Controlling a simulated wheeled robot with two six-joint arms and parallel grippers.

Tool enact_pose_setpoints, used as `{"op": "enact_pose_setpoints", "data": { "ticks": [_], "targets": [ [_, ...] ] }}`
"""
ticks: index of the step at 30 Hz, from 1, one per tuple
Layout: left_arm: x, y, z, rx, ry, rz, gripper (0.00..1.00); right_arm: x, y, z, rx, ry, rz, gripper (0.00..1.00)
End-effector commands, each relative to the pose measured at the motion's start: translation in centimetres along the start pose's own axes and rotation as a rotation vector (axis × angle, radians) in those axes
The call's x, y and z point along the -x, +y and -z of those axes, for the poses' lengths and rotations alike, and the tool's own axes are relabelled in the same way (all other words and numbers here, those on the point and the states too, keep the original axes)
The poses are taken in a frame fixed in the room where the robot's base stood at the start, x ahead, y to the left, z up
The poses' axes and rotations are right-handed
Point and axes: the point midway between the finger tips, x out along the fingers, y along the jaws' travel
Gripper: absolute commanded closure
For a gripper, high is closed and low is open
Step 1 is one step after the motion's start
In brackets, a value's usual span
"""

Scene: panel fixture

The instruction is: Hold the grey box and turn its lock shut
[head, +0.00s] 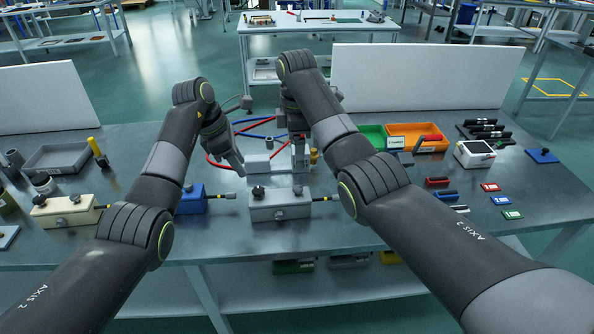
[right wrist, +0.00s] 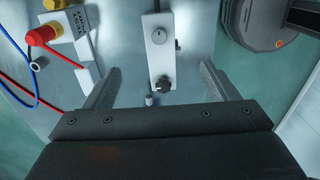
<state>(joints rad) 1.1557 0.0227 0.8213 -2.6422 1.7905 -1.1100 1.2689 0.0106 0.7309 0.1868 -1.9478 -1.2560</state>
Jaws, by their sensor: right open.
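The grey box (head: 280,207) sits near the front edge of the bench, with a dark knob (head: 258,193) on its left and a lock (head: 297,190) on its right. In the right wrist view the box (right wrist: 158,62) shows the round lock face (right wrist: 178,44) and the dark knob (right wrist: 163,86). My right gripper (right wrist: 160,70) is open, with the box between its fingers in the picture and a gap on both sides; its height above the box is unclear. My left gripper (head: 238,168) hangs behind and left of the box, apart from it; its jaw gap is unclear.
A blue box (head: 193,200) and a cream box (head: 64,210) stand to the left. Green and orange bins (head: 418,136) stand back right. White panels (head: 420,78) line the back.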

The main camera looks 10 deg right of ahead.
Motion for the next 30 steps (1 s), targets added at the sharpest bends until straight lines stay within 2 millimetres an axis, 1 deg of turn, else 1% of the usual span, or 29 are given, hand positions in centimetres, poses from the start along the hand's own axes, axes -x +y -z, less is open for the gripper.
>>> {"op": "enact_pose_setpoints", "data": {
  "ticks": [1,20,25,30],
  "targets": [
    [0.0,0.0,0.0,0.000,0.000,0.000,0.64,-0.9,0.0,0.0,-0.001,0.000,0.002,0.20],
    [0.0,0.0,0.0,0.000,0.000,0.000,0.64,-13.3,0.0,-0.1,-0.004,-0.002,0.002,0.20],
    [0.0,0.0,0.0,0.000,0.000,0.000,0.64,-14.9,0.1,-0.1,-0.003,-0.001,-0.002,0.20],
    [0.0,0.0,0.0,0.000,0.000,0.000,0.64,-15.9,0.1,-0.1,-0.003,0.000,-0.002,0.20]
  ]
}}
